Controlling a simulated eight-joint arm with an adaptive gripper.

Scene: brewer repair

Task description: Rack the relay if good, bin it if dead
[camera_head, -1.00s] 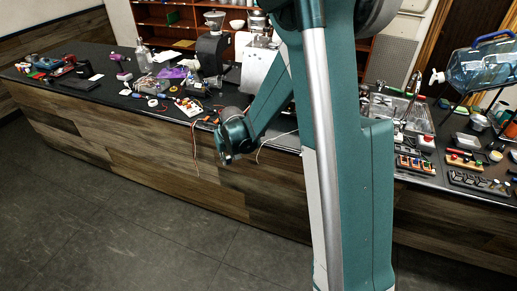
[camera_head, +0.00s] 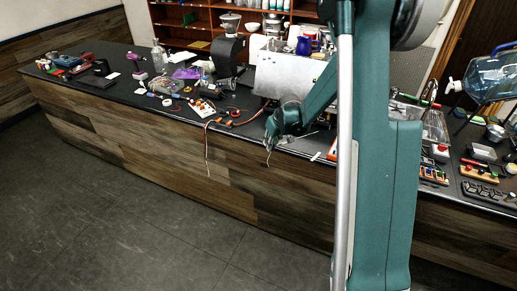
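The end of my teal arm (camera_head: 283,119) is over the front edge of the dark counter (camera_head: 130,95), in front of a silver brewer-like machine (camera_head: 292,78). My gripper's fingers cannot be made out against the wrist, so I cannot tell whether they are open or hold anything. I cannot pick out the relay for certain among the small parts on the counter. No rack or bin for it can be identified surely at this size.
Tools and small parts crowd the counter, with a black grinder (camera_head: 228,52) behind. Thin wires (camera_head: 207,150) hang over the front edge. On the right are a tray of parts (camera_head: 487,191) and a blue water jug (camera_head: 488,76). The floor (camera_head: 130,220) in front is clear.

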